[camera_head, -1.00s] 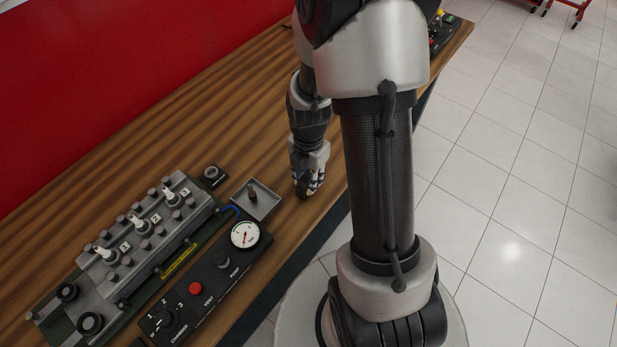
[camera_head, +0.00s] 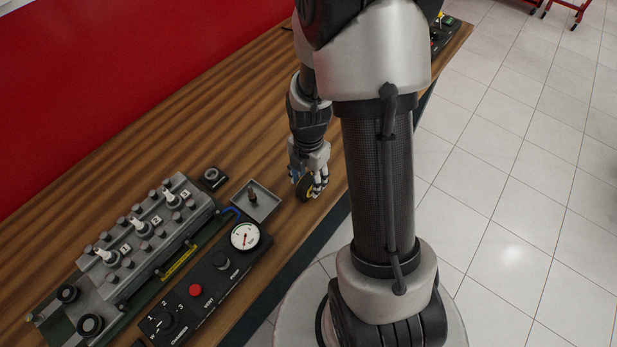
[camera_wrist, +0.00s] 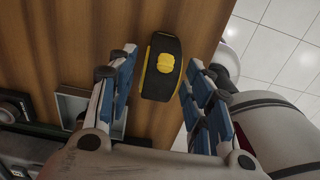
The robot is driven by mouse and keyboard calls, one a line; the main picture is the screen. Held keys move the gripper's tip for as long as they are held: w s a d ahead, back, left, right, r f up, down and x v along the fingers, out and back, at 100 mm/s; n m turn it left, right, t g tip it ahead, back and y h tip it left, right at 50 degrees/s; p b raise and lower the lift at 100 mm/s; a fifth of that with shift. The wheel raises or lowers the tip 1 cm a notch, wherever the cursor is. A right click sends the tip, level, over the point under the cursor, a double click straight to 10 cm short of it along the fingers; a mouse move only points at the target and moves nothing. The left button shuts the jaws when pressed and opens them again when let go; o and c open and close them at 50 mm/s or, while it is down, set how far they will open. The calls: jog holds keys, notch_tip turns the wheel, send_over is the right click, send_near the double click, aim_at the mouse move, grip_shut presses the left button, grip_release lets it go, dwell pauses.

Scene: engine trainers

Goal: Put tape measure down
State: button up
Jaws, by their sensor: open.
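The tape measure (camera_wrist: 162,68) is black with yellow trim and a yellow emblem. In the wrist view it lies between the fingers of my gripper (camera_wrist: 158,95), with a visible gap on each side. My gripper is open, its blue-padded fingers spread around the tape measure. In the head view my gripper (camera_head: 311,186) points down low over the wooden bench, and the tape measure (camera_head: 304,187) shows partly behind the fingers, at the bench surface. Whether it fully rests on the wood is hard to tell.
A small grey tray (camera_head: 268,204) stands just left of my gripper. Further left are a pressure gauge panel (camera_head: 205,285) and a grey engine block (camera_head: 120,250). The bench (camera_head: 215,125) is bare behind; its front edge is close on the right.

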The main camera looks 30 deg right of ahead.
notch_tip(320, 180, up, 12)
jog(key=p, duration=0.4)
notch_tip(320, 180, up, 11)
jog(key=m+t, duration=0.2)
jog(key=m, duration=0.7)
send_over(309, 178)
jog(key=s+a, duration=0.4)
jog(key=a, duration=0.2)
jog(key=s+a+r+m+t, duration=0.2)
jog(key=s+a+r+m, duration=0.2)
jog(key=m, duration=0.9)
jog(key=shift+s+a+r+t, duration=0.35)
jog(key=shift+s+r, duration=1.1)
jog(key=shift+s, duration=1.3)
